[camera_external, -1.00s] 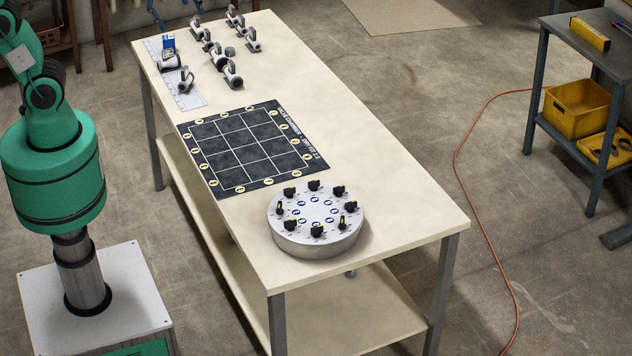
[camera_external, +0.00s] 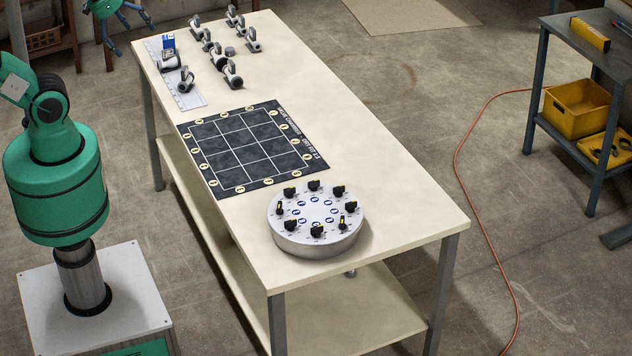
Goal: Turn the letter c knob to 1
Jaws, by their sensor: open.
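A round grey panel (camera_external: 314,246) sits near the front end of the table. Several black knobs (camera_external: 290,230) with yellow marks stand in a ring on its top. Blue-and-white round labels (camera_external: 302,221) lie inside the ring. The letters and numbers are too small to read, so I cannot tell which knob is c or where it points. My gripper (camera_external: 132,32) is at the top left, beyond the table's far left corner. Its blue-grey fingers are spread apart and empty, far from the panel.
A dark grid mat (camera_external: 238,150) lies mid-table. Several grey pipe fittings (camera_external: 232,75) stand at the far end, beside a white ruled strip (camera_external: 192,99) with a blue-labelled piece (camera_external: 168,42). The table's right side (camera_external: 385,150) is clear. A cart with yellow bins (camera_external: 577,105) stands right.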

